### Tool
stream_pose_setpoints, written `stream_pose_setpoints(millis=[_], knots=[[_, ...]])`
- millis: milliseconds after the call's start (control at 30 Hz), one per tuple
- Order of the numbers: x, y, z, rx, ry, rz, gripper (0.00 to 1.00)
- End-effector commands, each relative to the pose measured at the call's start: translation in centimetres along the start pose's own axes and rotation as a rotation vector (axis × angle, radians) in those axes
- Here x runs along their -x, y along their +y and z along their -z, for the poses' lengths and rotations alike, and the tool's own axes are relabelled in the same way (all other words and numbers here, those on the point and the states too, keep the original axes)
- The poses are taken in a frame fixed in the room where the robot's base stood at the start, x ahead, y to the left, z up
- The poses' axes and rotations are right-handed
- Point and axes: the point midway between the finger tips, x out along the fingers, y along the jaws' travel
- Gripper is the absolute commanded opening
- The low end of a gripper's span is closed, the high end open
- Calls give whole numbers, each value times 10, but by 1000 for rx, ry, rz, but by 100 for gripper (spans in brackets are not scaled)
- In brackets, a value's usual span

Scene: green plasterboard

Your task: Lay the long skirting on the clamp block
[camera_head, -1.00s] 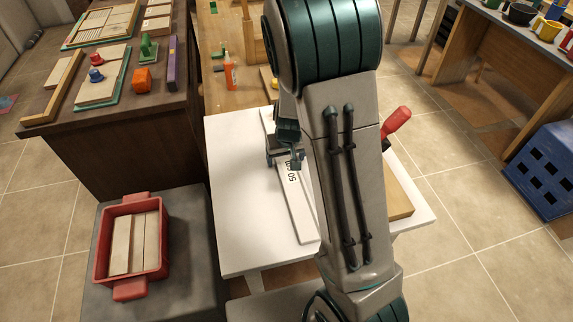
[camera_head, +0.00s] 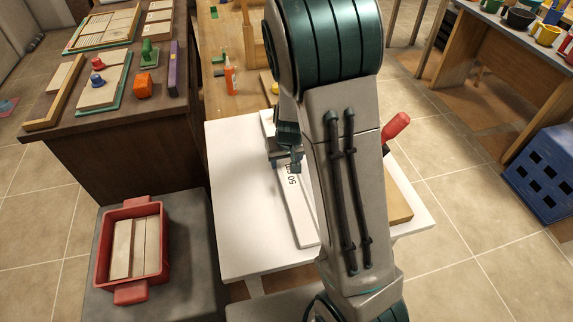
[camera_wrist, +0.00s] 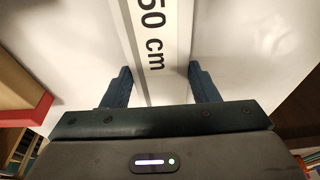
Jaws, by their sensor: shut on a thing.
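The long skirting is a white strip marked "50 cm" (camera_head: 299,217), lying lengthwise over the white table. In the wrist view the strip (camera_wrist: 161,75) runs between my two fingers and away from my gripper. My gripper (camera_wrist: 162,82) is shut on it, one finger along each long edge. In the head view my gripper (camera_head: 287,160) shows beside my arm, partly hidden. I cannot tell whether the strip touches the table. A wooden block (camera_head: 399,204) with a red handle (camera_head: 396,127) above it stands right of my arm, possibly the clamp block; my arm hides part of it.
The white table (camera_head: 238,225) has bare room left of the strip. A red crate (camera_head: 102,262) with wooden pieces stands on a grey stand at the left. A wooden bench with an orange bottle (camera_head: 230,78) lies behind. A blue crate (camera_head: 545,165) is on the right.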

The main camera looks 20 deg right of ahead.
Motion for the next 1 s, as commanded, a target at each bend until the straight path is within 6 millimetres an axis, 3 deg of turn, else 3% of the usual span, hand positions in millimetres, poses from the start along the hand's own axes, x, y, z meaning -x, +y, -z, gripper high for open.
stream_pose_setpoints(millis=[533,1000], knots=[[47,0,13,0,3,0,21],[53,-1,19,-12,3,0,21]])
